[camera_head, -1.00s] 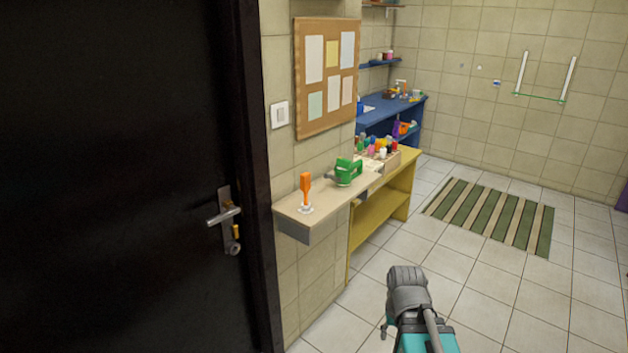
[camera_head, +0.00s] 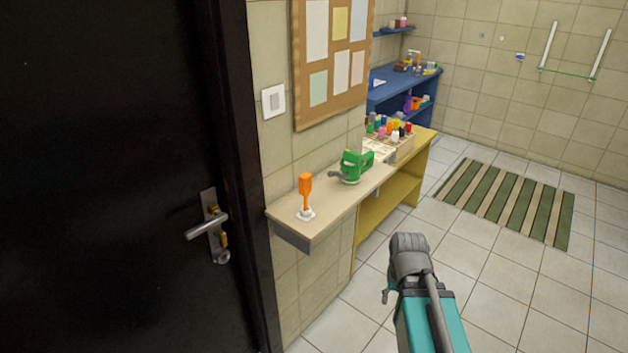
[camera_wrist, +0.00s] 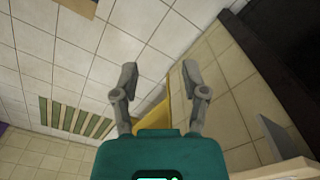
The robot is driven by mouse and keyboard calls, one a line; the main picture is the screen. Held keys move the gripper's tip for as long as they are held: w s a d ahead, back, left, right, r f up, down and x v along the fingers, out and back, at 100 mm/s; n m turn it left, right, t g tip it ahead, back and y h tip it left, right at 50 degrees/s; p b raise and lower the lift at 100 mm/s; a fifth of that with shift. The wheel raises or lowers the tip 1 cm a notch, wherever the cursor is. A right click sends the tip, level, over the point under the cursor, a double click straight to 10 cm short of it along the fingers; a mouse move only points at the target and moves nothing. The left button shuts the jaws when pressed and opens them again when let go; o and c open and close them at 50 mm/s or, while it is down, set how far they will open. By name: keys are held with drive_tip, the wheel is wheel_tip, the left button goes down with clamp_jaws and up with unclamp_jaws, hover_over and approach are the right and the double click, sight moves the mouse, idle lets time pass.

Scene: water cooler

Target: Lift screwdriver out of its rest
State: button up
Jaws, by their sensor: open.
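The screwdriver (camera_head: 305,187) has an orange handle and stands upright, handle up, in a small white rest (camera_head: 305,213). The rest sits near the left end of a beige wall shelf (camera_head: 335,207). My gripper shows in the wrist view (camera_wrist: 158,80) with its two grey fingers apart and nothing between them. In the head view my arm is at the lower middle, to the right of the shelf and well apart from the screwdriver. The screwdriver is not recognisable in the wrist view.
A green tool (camera_head: 355,167) stands on the shelf, right of the screwdriver. A dark door (camera_head: 110,170) is at left. The tiled floor is clear around a striped rug (camera_head: 508,203).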

drive_tip(key=shift+w+a, duration=0.4)
drive_tip(key=shift+w, duration=0.1)
drive_tip(key=shift+o, duration=0.3)
drive_tip(key=shift+o, duration=0.9)
drive_tip(key=w+a+r+m+t+h, duration=0.6)
drive_tip(key=w+a+h, duration=0.3)
drive_tip(key=w+a, duration=0.3)
drive_tip(key=w+a+r+t, duration=0.1)
drive_tip(key=a+r+t, duration=0.3)
drive_tip(key=a, duration=0.6)
drive_tip(key=w+a+r+m+t+h, duration=0.1)
drive_tip(key=a+r+t, duration=0.3)
drive_tip(key=a+r, duration=0.4)
drive_tip(key=a, duration=0.2)
drive_tip(key=shift+a+r+t+h, duration=0.3)
drive_tip(key=shift+a+r, duration=0.05)
drive_tip(key=shift+a, duration=0.05)
